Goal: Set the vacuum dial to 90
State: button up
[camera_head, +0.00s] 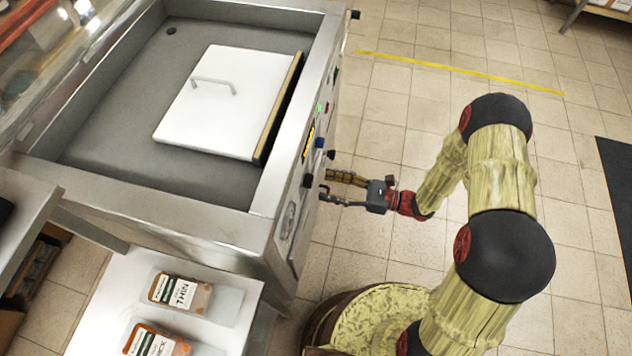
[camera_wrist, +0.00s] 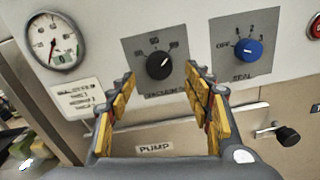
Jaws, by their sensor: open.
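The vacuum dial is a black round knob (camera_wrist: 159,65) on a grey plate with small numbers above it, in the middle of the wrist view. Its pointer seems to aim up and right, but the numbers are too blurred to read surely. The label below it is partly hidden by my fingers. In the head view the black knob (camera_head: 308,181) is on the machine's right-hand face. My gripper (camera_wrist: 160,80) is open and empty, with one finger on either side of the knob and apparently short of it. In the head view my gripper (camera_head: 325,182) faces that panel.
A blue SEAL knob (camera_wrist: 248,50) is close to the right finger. A pressure gauge (camera_wrist: 54,42) is at left, a red button (camera_wrist: 314,28) at far right, and a black-knobbed lever (camera_wrist: 287,135) lower right. A side table (camera_head: 128,300) holds labelled packs.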

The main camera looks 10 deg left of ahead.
aim_at(309, 181)
jog(key=shift+w+a+b, duration=0.2)
jog(key=shift+a+b, duration=0.25)
jog(key=shift+a, duration=2.1)
jog(key=shift+c, duration=1.4)
jog(key=c, duration=0.7)
jog(key=shift+c, duration=0.9)
